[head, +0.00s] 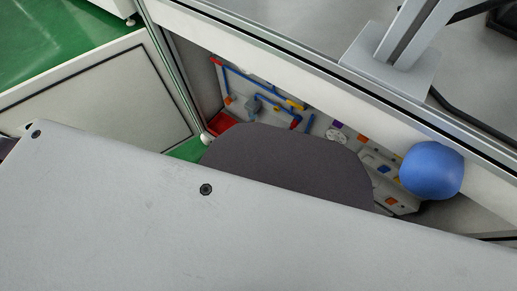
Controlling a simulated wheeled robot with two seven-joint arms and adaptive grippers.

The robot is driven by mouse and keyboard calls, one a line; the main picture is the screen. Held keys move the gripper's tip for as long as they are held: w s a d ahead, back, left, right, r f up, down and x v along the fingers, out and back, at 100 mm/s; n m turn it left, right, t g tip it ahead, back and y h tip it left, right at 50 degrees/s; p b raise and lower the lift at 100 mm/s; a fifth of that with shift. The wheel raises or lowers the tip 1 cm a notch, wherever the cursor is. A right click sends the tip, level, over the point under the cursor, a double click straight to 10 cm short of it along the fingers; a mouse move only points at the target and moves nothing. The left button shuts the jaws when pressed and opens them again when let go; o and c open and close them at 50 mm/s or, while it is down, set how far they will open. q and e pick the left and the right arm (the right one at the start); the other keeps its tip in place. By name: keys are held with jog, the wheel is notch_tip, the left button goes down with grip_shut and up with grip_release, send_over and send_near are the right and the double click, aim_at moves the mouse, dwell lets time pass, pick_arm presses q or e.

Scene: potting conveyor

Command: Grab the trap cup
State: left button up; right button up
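I cannot make out a trap cup for certain in the head view. A smooth, rounded blue object (432,171) shows at the right, at the lower edge of the white frame; I cannot tell what it is. Neither of my grippers is in view. A large light grey surface with dark screws fills the lower part of the picture and hides what lies beneath it.
A white cabinet frame (240,47) runs diagonally across the top. Behind its opening is a panel (268,84) with small coloured parts. A dark rounded shape (290,163) covers part of it. A grey post base (388,62) stands at upper right. Green floor (55,35) shows upper left.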

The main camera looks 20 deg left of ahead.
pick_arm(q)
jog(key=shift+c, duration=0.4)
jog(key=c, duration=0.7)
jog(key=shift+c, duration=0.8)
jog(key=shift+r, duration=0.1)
